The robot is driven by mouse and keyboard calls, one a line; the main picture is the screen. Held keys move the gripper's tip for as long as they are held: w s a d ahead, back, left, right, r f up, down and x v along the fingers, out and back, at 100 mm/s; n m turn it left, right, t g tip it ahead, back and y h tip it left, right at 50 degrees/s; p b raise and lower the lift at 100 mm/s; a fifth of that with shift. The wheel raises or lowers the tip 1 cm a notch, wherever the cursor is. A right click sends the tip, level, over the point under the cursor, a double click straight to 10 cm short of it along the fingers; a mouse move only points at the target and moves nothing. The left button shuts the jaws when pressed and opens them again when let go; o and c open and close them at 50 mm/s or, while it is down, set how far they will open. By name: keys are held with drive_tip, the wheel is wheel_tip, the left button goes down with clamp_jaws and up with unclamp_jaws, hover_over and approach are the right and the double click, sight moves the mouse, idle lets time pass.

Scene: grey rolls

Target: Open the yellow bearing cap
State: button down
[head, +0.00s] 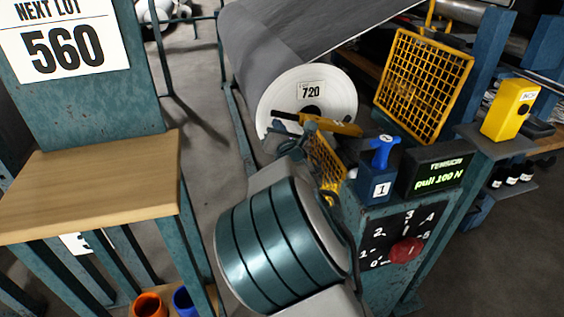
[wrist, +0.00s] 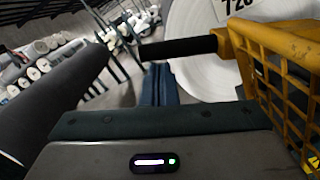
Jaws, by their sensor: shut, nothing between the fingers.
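A yellow bar-like part with a black grip, apparently the bearing cap (head: 335,126), lies across the front of the white roll marked 720 (head: 335,95) in the head view. In the wrist view its black grip (wrist: 180,48) points left and its yellow body (wrist: 275,42) is at upper right. Whether it is latched cannot be seen. My gripper (wrist: 160,70) is shut and empty, its fingertips just below the black grip in the picture. Contact cannot be told. In the head view my arm partly hides the area below the cap.
A yellow mesh guard (wrist: 290,85) is close on the right in the wrist view. Another yellow mesh panel (head: 424,85) stands behind. A blue-handled device (head: 380,155), tension display (head: 437,173) and red-knob dial (head: 405,250) are right. A wooden-topped table (head: 90,185) is left.

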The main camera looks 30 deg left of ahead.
drive_tip(key=a+f+p+v, duration=0.1)
drive_tip(key=f+v, duration=0.1)
drive_tip(key=v, duration=0.8)
drive_tip(key=shift+s+d+f, duration=0.15)
drive_tip(key=shift+s+d, duration=0.15)
drive_tip(key=shift+s, duration=0.3)
drive_tip(key=shift+p, duration=0.3)
